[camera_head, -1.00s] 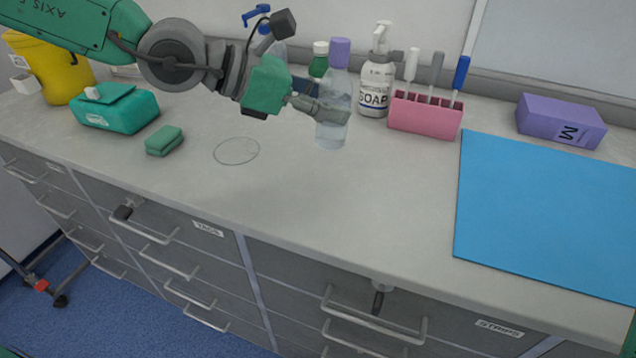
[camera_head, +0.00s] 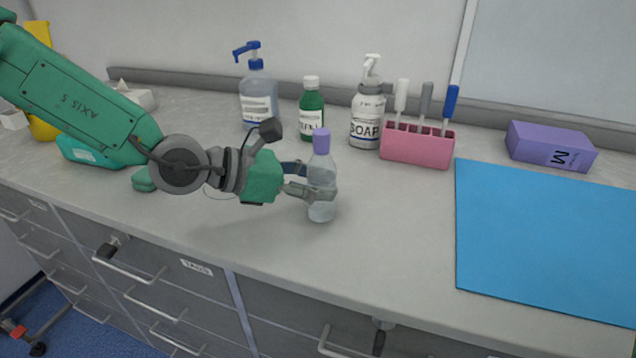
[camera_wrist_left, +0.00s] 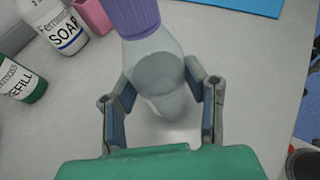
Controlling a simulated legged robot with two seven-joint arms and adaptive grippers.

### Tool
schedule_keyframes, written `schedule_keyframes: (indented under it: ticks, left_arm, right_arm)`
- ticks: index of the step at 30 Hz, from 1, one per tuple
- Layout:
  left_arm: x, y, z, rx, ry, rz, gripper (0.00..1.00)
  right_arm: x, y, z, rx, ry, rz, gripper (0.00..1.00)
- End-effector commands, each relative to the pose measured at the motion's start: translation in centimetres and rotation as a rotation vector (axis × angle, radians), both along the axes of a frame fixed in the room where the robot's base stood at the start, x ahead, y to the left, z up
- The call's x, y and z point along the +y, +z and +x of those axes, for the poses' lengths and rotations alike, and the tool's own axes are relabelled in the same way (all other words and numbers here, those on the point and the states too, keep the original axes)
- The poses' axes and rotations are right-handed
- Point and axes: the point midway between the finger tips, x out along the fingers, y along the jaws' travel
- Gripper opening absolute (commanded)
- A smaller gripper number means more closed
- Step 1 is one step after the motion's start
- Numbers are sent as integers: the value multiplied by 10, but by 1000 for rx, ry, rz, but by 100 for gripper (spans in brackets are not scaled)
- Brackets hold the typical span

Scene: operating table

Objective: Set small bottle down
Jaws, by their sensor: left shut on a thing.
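The small bottle (camera_head: 321,178) is clear with a purple cap and some clear liquid inside. It is upright in the head view, over the bare counter in front of the soap bottle. My left gripper (camera_head: 310,192) is shut on it around its middle, reaching in from the left. In the left wrist view the bottle (camera_wrist_left: 160,75) stands between the two fingers of my gripper (camera_wrist_left: 162,98). I cannot tell for sure whether its base touches the counter. My right gripper is not in view.
Behind stand a blue-pump bottle (camera_head: 258,95), a green bottle (camera_head: 311,110), a soap bottle (camera_head: 367,118) and a pink rack (camera_head: 416,147). A blue mat (camera_head: 545,235) and a purple box (camera_head: 550,146) lie right. The counter (camera_head: 390,225) between bottle and mat is clear.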

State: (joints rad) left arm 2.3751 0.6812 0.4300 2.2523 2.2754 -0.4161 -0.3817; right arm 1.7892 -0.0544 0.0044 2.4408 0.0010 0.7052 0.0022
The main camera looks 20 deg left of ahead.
Motion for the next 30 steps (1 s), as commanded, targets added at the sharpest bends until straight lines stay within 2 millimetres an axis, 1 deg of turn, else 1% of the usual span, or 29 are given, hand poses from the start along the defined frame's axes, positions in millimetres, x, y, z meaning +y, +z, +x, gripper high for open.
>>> schedule_keyframes:
  ticks: [6, 7, 8, 9, 17, 20, 23, 26, 30]
  left_arm:
    - [0, 0, 0, 0, 0, 2, 0]
    - [0, -1, 0, 2, 0, 2, 43]
    - [0, -1, 0, 2, 0, 2, 53]
    - [0, -1, 0, 2, 0, 2, 60]
    - [-1, 0, 0, 1, 0, 3, 60]
    - [2, 3, -1, 1, 1, 2, 60]
    - [10, 8, -6, -2, 3, 0, 60]
    - [23, 16, -17, -1, 3, -1, 60]
    - [48, 30, -36, -2, 3, -4, 60]
  right_arm:
    - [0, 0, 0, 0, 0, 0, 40]
    - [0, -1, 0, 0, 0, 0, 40]
    - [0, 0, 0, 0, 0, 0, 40]
    - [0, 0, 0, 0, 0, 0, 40]
    - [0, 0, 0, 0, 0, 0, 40]
    - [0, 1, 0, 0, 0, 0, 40]
    - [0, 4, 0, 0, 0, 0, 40]
    - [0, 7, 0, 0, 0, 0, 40]
    - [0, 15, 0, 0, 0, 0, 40]
